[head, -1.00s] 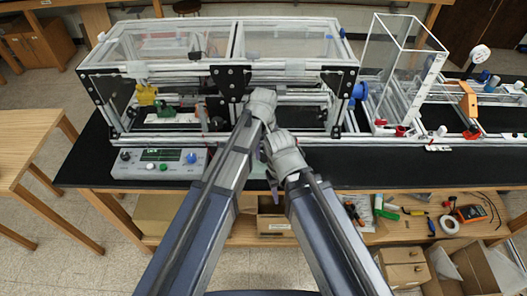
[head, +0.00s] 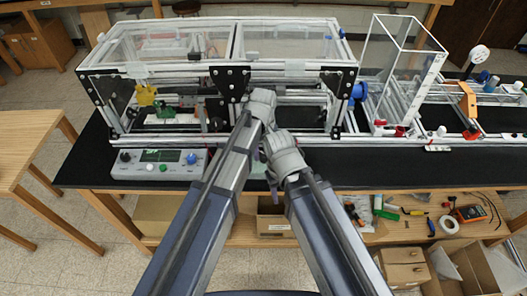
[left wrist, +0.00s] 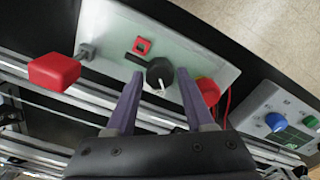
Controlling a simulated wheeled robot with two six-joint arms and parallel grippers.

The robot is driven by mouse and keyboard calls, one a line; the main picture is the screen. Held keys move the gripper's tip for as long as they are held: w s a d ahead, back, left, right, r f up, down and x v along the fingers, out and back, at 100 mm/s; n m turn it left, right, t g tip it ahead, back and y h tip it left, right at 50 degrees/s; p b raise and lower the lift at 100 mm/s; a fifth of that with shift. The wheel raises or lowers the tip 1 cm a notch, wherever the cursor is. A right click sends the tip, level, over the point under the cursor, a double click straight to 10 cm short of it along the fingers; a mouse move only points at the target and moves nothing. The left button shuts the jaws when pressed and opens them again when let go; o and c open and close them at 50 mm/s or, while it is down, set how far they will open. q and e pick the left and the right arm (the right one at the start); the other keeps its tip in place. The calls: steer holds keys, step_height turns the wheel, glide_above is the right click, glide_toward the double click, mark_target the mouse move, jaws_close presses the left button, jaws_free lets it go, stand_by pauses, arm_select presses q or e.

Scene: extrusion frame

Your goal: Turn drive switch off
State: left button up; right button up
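In the left wrist view a pale panel (left wrist: 205,48) carries a round black knob (left wrist: 160,74) with a white pointer, a small red square switch (left wrist: 142,46) beside a black slot, and a round red button (left wrist: 208,91). I cannot read which control is the drive switch. My left gripper (left wrist: 159,80) is open, its two purple fingers apart with the knob between their tips; contact cannot be told. In the head view the left hand (head: 261,104) is at the frame's front and hides this panel. My right gripper (head: 283,155) is just below it, its fingers mostly hidden.
A red block on a stem (left wrist: 54,71) stands beside the panel. A grey control box (head: 158,164) with a display and knobs sits on the black bench at left. The extrusion frame (head: 215,62) with clear panels spans the back. The bench (head: 400,170) is clear at front right.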

mark_target(264, 154)
arm_select(q)
steer(key=shift+o, duration=1.1)
step_height(264, 154, up, 8)
steer(key=p, duration=0.8)
steer(key=shift+f, duration=0.1)
